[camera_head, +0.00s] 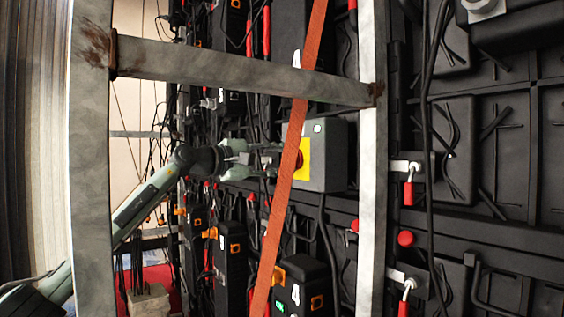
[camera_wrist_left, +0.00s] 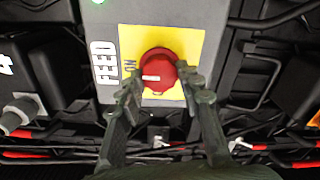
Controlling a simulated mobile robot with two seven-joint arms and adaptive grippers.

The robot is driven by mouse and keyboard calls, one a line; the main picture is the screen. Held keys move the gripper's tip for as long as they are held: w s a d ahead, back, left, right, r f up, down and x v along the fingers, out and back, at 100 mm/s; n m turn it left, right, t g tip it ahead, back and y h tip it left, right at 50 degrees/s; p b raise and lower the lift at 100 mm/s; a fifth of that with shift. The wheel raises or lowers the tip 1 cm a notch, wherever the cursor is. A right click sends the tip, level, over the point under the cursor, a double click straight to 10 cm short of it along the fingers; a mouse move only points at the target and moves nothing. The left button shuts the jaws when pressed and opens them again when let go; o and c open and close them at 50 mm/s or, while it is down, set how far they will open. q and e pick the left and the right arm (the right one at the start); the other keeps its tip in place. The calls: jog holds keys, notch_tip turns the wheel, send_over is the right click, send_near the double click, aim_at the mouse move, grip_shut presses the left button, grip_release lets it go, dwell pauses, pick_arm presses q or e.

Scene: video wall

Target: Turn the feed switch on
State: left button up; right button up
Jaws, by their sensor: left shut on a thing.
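The feed switch is a red round knob (camera_wrist_left: 158,70) on a yellow plate (camera_wrist_left: 186,44) of a grey box (camera_head: 328,160). In the left wrist view the plate reads ON beside the knob, with FEED lettered on the box. A white mark on the knob lies level and points left towards ON. My left gripper (camera_wrist_left: 160,88) has one finger on each side of the knob and is shut on it. In the head view my left gripper (camera_head: 268,158) reaches the box's front from the left, and the orange strap partly hides the contact. My right gripper is not in view.
An orange strap (camera_head: 287,180) runs slantwise before the box. A grey metal frame with uprights (camera_head: 373,215) and a crossbar (camera_head: 230,72) stands in front of the wall. Black modules, cables and red-handled latches (camera_head: 408,195) crowd around.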

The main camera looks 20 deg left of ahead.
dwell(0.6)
pick_arm(q)
jog(key=o, duration=1.1)
jog(key=shift+o, duration=0.3)
jog(key=shift+s, duration=0.1)
jog(key=shift+s+a, duration=0.25)
jog(key=shift+a, duration=0.05)
jog(key=v, duration=1.1)
